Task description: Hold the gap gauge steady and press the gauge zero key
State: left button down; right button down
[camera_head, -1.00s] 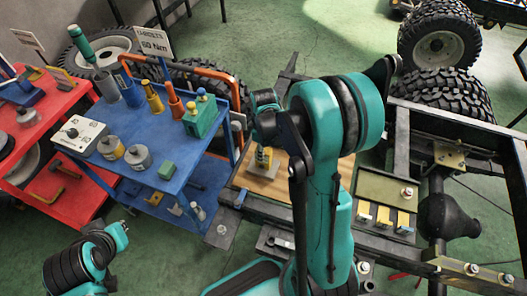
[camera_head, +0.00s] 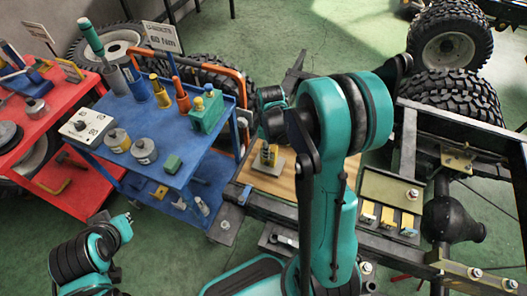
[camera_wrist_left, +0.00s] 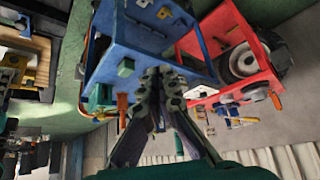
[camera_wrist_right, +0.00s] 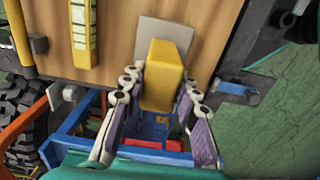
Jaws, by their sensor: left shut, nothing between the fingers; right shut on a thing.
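A yellow block on a grey plate, which I take to be the gap gauge (camera_wrist_right: 167,62), stands on a wooden board (camera_wrist_right: 120,40). My right gripper (camera_wrist_right: 160,82) is shut on it, one finger on each side. In the head view the gauge (camera_head: 269,155) shows small beside my right arm, which hides part of that gripper. I cannot make out a zero key on it. My left gripper (camera_wrist_left: 160,78) is shut and empty, apart from the board, with the carts beyond it in its wrist view. In the head view my left arm is at the lower left.
A blue cart (camera_head: 175,180) carries a white box with a knob (camera_head: 86,126), weights and a green block. A red cart (camera_head: 50,120) stands left of it. A chassis frame with wheels (camera_head: 450,45) fills the right. A yellow marked strip (camera_wrist_right: 84,30) lies on the board.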

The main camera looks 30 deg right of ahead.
pick_arm(q)
jog(key=w+d+f+m+g+h, duration=0.1)
jog(key=w+d+f+m+h, duration=0.15)
jog(key=d+m, duration=0.5)
jog(key=w+d+f+m+g+h, duration=0.1)
jog(key=w+d+m+g+h, duration=0.1)
jog(key=w+d+m, duration=0.5)
jog(key=s+d+f+m+g+h, duration=0.1)
jog(key=d+f+m, duration=0.3)
jog(key=d, duration=0.5)
jog(key=s+d+f+m+g+h, duration=0.2)
jog(key=s+d+f+m, duration=0.1)
jog(key=d+m, duration=0.4)
jog(key=d+f, duration=0.1)
jog(key=d, duration=0.1)
jog(key=shift+s+d+f+m+g, duration=0.2)
jog(key=shift+d+f+m+g, duration=0.1)
jog(key=shift+f+m, duration=0.05)
